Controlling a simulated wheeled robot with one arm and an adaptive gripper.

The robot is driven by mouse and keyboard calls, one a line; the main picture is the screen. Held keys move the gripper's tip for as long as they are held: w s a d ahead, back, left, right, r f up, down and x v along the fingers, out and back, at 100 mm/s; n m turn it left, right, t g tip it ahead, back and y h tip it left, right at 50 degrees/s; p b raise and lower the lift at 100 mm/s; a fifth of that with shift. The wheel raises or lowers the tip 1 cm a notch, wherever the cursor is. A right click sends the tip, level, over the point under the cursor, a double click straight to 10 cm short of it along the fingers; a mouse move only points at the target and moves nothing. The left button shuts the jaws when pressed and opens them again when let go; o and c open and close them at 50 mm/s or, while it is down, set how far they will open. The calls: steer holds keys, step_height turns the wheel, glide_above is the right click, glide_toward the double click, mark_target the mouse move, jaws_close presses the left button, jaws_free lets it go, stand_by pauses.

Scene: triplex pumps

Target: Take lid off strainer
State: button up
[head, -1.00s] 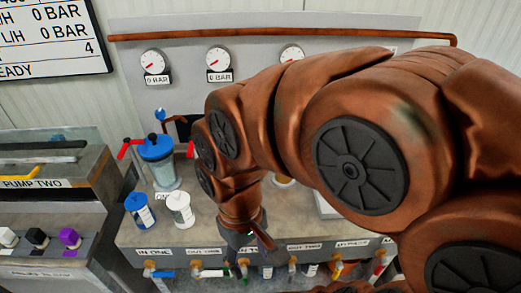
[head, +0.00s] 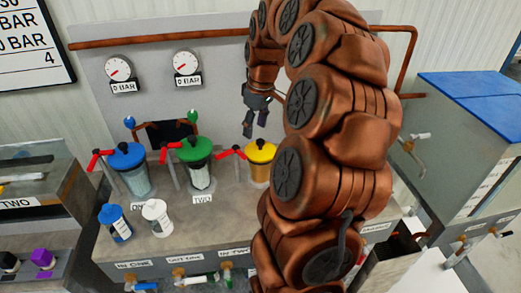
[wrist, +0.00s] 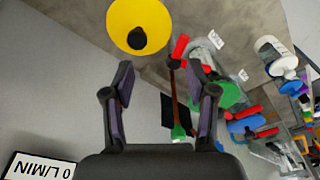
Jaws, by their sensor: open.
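Three clear strainers stand in a row on the grey bench in the head view. One has a blue lid (head: 126,157), one a green lid (head: 196,152) and one a yellow lid (head: 262,155), each with a black knob. All three lids sit on their strainers. My gripper (head: 255,124) is open and empty, above and behind the yellow lid and apart from it. In the wrist view my open fingers (wrist: 168,86) have the yellow lid (wrist: 125,15) beyond them at the top. The green lid (wrist: 230,95) and blue lid (wrist: 247,127) lie to the right.
Red-handled levers (head: 232,152) stand beside the strainers. A blue-capped bottle (head: 118,224) and a white-capped bottle (head: 157,218) stand in front. Gauges (head: 186,63) are on the back panel, below a copper pipe (head: 160,39). A blue-topped tank (head: 470,140) is at the right.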

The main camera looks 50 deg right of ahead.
mark_target(260, 141)
steer(key=shift+d+f, duration=0.15)
steer(key=shift+d, duration=1.1)
steer(key=shift+w+d+f+p, duration=0.15)
steer(key=shift+f+p, duration=0.3)
steer(key=shift+f, duration=0.8)
steer(key=shift+w+f+p, duration=0.1)
steer(key=shift+f+p, duration=0.4)
steer(key=shift+f, duration=0.8)
steer(key=shift+w+d+f+p, duration=0.15)
steer(key=shift+f+p, duration=0.3)
steer(key=shift+f, duration=0.8)
steer(key=shift+a, duration=0.1)
jaws_close()
